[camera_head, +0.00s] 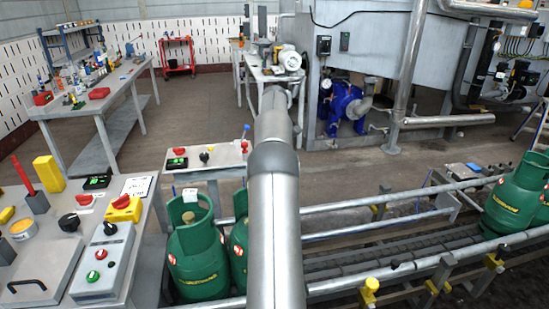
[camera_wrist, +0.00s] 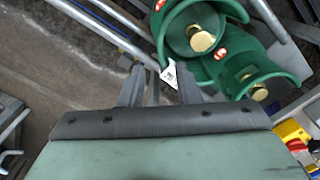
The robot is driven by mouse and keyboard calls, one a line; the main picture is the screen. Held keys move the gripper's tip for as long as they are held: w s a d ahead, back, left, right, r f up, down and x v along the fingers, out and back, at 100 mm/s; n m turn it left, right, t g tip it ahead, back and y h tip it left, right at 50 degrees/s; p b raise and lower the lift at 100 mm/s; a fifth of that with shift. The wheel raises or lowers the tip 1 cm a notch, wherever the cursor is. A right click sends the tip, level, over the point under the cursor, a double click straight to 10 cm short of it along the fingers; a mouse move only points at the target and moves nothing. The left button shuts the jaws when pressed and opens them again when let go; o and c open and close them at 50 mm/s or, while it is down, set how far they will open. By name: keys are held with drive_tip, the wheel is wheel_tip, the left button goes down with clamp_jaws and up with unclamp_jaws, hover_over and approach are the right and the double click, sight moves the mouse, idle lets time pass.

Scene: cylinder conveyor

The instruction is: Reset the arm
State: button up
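My gripper (camera_wrist: 158,72) shows in the wrist view with its two grey fingers apart and nothing seen held between them. My grey arm (camera_head: 275,210) runs up the middle of the head view; I cannot make out the gripper there. Two green gas cylinders stand at the left end of the conveyor. The nearer one (camera_head: 196,262) has a brass valve and a white tag (camera_head: 190,195); the other (camera_head: 239,250) is partly hidden by my arm. In the wrist view, green cylinders (camera_wrist: 205,55) lie just beyond the fingers, and the white tag (camera_wrist: 170,74) shows near the right fingertip.
The conveyor (camera_head: 400,252) with its rails runs to the right, where more green cylinders (camera_head: 513,203) stand. A control bench (camera_head: 150,225) with buttons and a yellow block (camera_head: 48,173) is at left. A blue pump (camera_head: 345,105) stands behind. The floor (camera_head: 190,115) at back left is open.

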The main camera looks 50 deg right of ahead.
idle(0.6)
drive_tip(key=w+a+r+p, duration=0.1)
drive_tip(key=w+a+r, duration=0.15)
drive_tip(key=a, duration=0.95)
drive_tip(key=w+a+r, duration=0.2)
drive_tip(key=a+r, duration=0.2)
drive_tip(key=a, duration=0.8)
drive_tip(key=s+a, duration=0.3)
drive_tip(key=a, duration=0.8)
drive_tip(key=s+a+f, duration=0.3)
drive_tip(key=s+a, duration=0.7)
drive_tip(key=s+a+f+p, duration=0.1)
drive_tip(key=s+a+f, duration=0.3)
drive_tip(key=s+a, duration=0.5)
drive_tip(key=s, duration=0.2)
drive_tip(key=shift+s+a, duration=0.3)
drive_tip(key=shift+a, duration=0.05)
